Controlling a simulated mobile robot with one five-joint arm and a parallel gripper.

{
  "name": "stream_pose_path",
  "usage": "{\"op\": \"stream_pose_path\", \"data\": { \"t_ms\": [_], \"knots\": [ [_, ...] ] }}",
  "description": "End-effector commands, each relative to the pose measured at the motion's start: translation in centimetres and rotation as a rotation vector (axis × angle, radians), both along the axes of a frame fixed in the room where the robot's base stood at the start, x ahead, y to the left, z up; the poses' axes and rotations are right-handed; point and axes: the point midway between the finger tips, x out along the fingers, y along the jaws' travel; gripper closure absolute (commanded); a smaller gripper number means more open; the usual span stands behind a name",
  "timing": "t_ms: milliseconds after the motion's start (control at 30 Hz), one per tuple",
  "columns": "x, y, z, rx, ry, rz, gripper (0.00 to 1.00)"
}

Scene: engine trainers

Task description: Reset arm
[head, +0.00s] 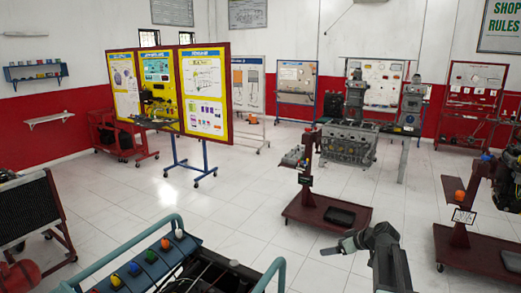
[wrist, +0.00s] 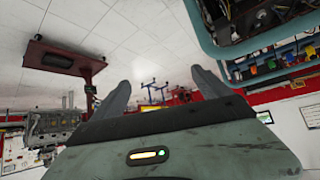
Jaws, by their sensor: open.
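My gripper (head: 357,241) shows at the lower right of the head view, in front of the dark red engine stand. In the wrist view, its two grey fingers (wrist: 162,88) stand wide apart with nothing between them. The jaws are open and empty. My grey arm rises from the bottom edge of the head view. The gripper's far side is hidden in the head view.
A blue-railed trainer bench (head: 120,272) with several coloured caps stands close at the bottom left. Yellow display boards (head: 206,90) stand behind. Tiled floor at centre-left is clear.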

Motion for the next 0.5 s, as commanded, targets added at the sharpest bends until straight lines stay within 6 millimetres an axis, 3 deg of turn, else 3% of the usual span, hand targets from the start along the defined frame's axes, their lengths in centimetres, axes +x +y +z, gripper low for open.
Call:
{"op": "stream_pose_path", "data": {
  "t_ms": [33,100,200,300,400,500],
  "knots": [
    [-1.1,4.8,-1.4,-0.010,0.047,0.049,0.13],
    [-2.8,10.1,-2.9,-0.030,0.122,0.095,0.13],
    [-6.1,16.4,-5.0,-0.072,0.235,0.135,0.13],
    [-10.3,20.9,-7.0,-0.130,0.360,0.133,0.13],
    [-15.7,22.1,-8.8,-0.212,0.514,0.036,0.13],
    [-19.7,18.6,-9.4,-0.272,0.654,-0.178,0.13]
  ]
}}
